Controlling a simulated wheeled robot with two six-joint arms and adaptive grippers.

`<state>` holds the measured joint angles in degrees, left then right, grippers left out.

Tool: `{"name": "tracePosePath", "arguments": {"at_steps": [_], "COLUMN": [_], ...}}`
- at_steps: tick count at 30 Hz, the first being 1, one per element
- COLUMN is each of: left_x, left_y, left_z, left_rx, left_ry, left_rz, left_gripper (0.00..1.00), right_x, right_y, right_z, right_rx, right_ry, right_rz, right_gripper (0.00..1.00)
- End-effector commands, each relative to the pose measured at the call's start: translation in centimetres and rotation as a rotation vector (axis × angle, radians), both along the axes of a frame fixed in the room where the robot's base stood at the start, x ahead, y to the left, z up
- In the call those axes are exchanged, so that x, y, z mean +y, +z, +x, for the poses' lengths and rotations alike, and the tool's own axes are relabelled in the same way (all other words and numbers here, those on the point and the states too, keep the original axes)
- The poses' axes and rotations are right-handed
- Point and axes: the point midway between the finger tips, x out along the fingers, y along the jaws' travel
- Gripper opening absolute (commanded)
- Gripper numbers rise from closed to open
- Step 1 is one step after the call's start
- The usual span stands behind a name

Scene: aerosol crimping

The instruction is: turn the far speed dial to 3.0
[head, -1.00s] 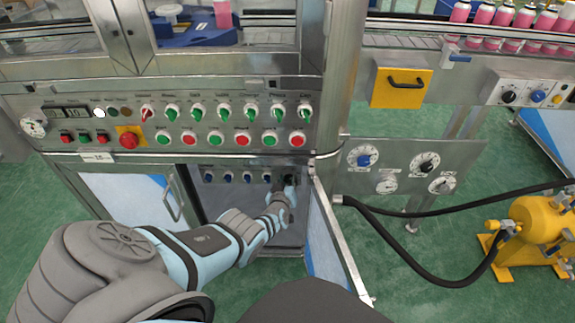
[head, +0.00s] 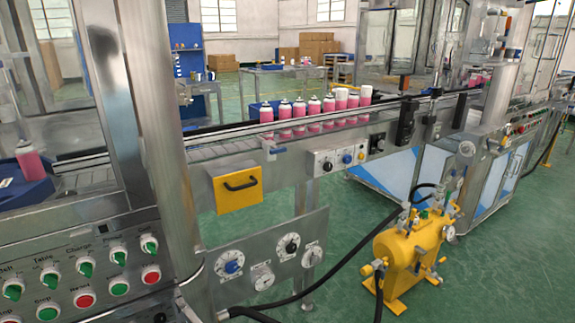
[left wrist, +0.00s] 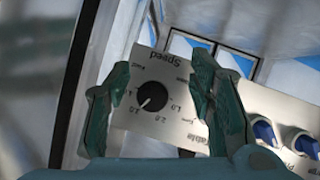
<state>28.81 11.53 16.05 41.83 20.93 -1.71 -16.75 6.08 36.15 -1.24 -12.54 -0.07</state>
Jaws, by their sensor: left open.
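In the left wrist view, a black round speed dial (left wrist: 152,97) sits on a pale metal plate with "Speed" printed on it. The plate appears upside down. My left gripper (left wrist: 162,108) is open, with one finger on each side of the dial in the picture. I cannot tell whether either finger touches it. Neither gripper shows in the head view.
Blue knobs (left wrist: 264,131) sit beside the dial plate.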

Motion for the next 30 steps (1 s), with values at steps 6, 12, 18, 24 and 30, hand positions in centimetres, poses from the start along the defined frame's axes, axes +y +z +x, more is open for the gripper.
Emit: {"name": "tracePosePath", "arguments": {"at_steps": [6,12,18,24,30], "left_x": [-6.4,-10.3,-11.9,-12.9,-13.7], "left_y": [-13.1,-20.3,-22.3,-11.0,-5.9], "left_z": [-14.7,-31.9,-47.4,-47.4,-47.8], "left_rx": [0.411,0.791,1.106,1.101,1.100], "left_ry": [-0.289,-0.526,-0.700,-0.694,-0.689], "left_rz": [0.039,0.072,0.101,0.076,0.056], "left_gripper": [0.49,0.49,0.49,0.49,0.49], "right_x": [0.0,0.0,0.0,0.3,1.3], "right_y": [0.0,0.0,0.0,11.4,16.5], "right_z": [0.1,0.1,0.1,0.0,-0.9], "right_rx": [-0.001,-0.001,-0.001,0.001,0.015], "right_ry": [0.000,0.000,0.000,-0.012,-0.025], "right_rz": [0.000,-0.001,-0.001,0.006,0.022], "right_gripper": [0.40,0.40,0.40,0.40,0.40]}}
